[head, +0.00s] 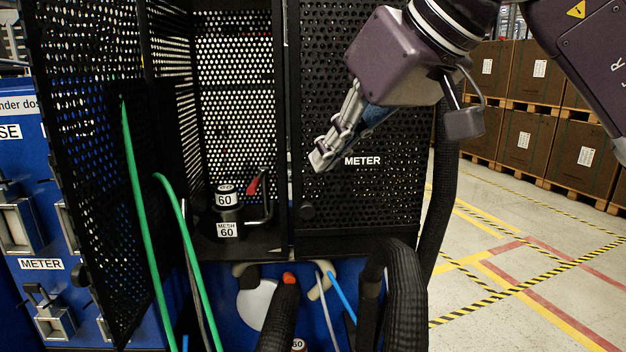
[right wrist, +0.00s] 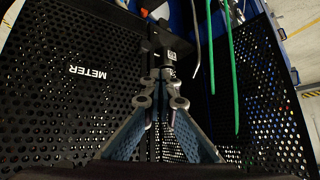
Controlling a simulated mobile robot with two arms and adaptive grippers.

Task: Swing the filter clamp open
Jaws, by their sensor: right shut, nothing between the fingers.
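The filter is a black cylinder labelled "60" and "MESH 60" (head: 228,212). It stands upright on a black ledge inside the mesh cabinet, left of the METER panel. A black bent bar (head: 268,203) and a small red part (head: 253,186) stand right beside it; I cannot tell surely which piece is the clamp. My right gripper (head: 316,162) is shut and empty, in front of the METER panel, up and right of the filter and apart from it. In the right wrist view my right gripper's fingers (right wrist: 164,88) meet, with a white-labelled black part (right wrist: 171,55) beyond them.
A perforated black door (head: 105,200) stands swung open at left, with green hoses (head: 180,235) hanging near it. The perforated METER panel (head: 370,185) closes the right side. Thick black hoses (head: 405,290) run below. Open floor (head: 480,290) and stacked boxes (head: 530,140) lie right.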

